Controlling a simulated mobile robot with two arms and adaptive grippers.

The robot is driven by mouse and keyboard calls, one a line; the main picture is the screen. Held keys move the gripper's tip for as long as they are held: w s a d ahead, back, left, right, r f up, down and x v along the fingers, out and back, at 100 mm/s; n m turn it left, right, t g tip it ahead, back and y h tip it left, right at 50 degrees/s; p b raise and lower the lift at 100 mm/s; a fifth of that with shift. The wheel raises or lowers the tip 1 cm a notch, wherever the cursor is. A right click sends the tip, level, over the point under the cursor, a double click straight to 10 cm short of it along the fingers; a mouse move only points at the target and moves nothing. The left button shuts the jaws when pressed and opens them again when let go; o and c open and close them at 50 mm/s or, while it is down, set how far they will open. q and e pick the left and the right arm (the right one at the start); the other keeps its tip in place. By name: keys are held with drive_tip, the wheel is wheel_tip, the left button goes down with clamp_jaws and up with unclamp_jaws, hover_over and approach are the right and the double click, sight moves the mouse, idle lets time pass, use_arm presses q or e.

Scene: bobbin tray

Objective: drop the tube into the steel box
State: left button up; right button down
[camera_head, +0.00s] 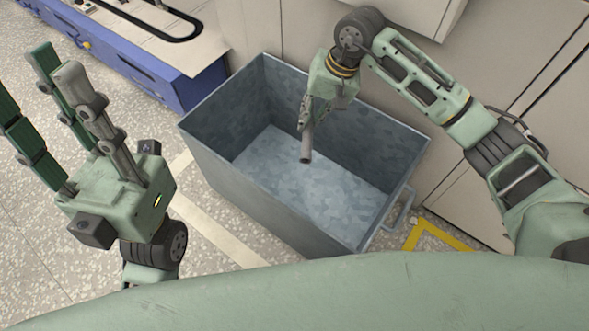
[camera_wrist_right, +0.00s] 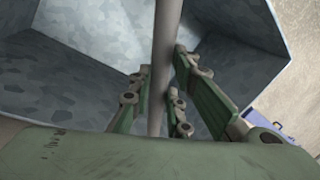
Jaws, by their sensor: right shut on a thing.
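The steel box (camera_head: 235,190) is a deep, open-topped grey bin on the floor in the middle of the head view. My right gripper (camera_head: 305,118) points down over the box opening and is shut on a thin grey-brown tube (camera_head: 306,150). The tube's lower end shows below the fingers, against the box's inside. In the right wrist view the tube (camera_wrist_right: 164,40) runs between the fingers (camera_wrist_right: 162,85), with the box walls (camera_wrist_right: 235,45) around it. My left gripper (camera_head: 45,95) is at the left, away from the box, its fingers spread and empty, pointing up.
A blue bench or conveyor (camera_head: 165,75) with a pale top stands behind the box at the upper left. Beige cabinets (camera_head: 500,60) stand behind and to the right. A handle (camera_head: 400,208) sticks out from the box's right side. Yellow tape (camera_head: 440,234) marks the speckled floor.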

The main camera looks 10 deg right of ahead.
drive_tip(key=shift+f+b, duration=0.75)
drive_tip(key=shift+f, duration=1.2)
drive_tip(key=c, duration=1.6)
unclamp_jaws()
drive_tip(key=shift+o, duration=0.2)
drive_tip(key=v, duration=0.7)
drive_tip(key=shift+r, duration=0.25)
drive_tip(key=shift+d, duration=0.1)
